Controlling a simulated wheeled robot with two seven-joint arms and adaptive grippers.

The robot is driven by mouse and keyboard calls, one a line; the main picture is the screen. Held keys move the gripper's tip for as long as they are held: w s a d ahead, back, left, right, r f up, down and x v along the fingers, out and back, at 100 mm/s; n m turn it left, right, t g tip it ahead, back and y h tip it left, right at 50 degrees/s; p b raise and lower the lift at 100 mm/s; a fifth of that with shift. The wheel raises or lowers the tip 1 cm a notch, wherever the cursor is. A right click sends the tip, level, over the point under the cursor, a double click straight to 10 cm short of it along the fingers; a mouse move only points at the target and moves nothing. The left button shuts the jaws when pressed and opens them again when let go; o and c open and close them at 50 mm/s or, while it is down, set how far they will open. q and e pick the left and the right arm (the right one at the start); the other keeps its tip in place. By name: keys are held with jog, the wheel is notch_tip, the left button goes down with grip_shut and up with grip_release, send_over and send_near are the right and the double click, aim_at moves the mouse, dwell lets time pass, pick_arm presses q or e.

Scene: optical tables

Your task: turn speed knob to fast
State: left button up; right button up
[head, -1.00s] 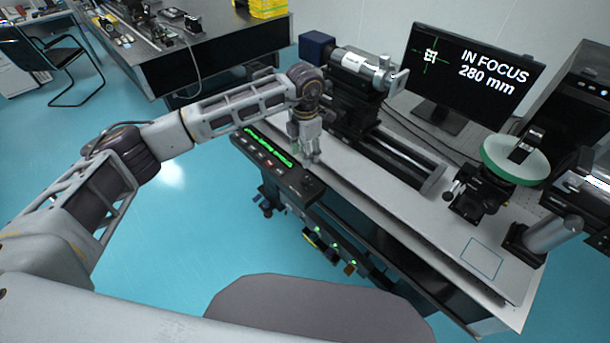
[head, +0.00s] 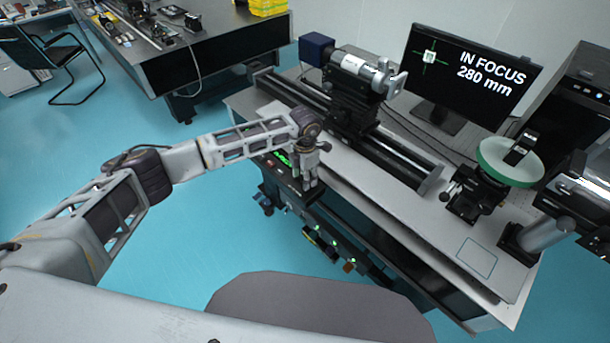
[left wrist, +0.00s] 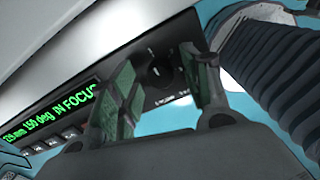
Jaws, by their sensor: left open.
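The speed knob (left wrist: 160,72) is a dark round dial on the black control panel, with a small light mark and a label too small to read. My left gripper (left wrist: 163,88) is open, with its green-padded fingers on either side of the knob in the left wrist view. I cannot tell whether they touch it. In the head view, my left gripper (head: 309,184) is over the right end of the control panel (head: 270,182) and hides the knob. The panel's green display (left wrist: 50,115) reads "IN FOCUS" and "150 deg".
A long dark rail (head: 395,158) carrying a silver cylinder device (head: 360,68) runs behind the panel. A monitor (head: 470,75) reads "IN FOCUS 280 mm". A green disc mount (head: 510,165) stands to the right. The table front has bare white surface.

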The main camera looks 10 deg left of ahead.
pick_arm(q)
jog(key=shift+f, duration=0.1)
pick_arm(e)
jog(key=shift+a, duration=0.2)
pick_arm(q)
jog(key=shift+c, duration=0.6)
jog(key=c, duration=0.9)
jog(key=shift+c, duration=0.2)
pick_arm(e)
jog(key=shift+a, duration=0.1)
jog(key=shift+f, duration=0.2)
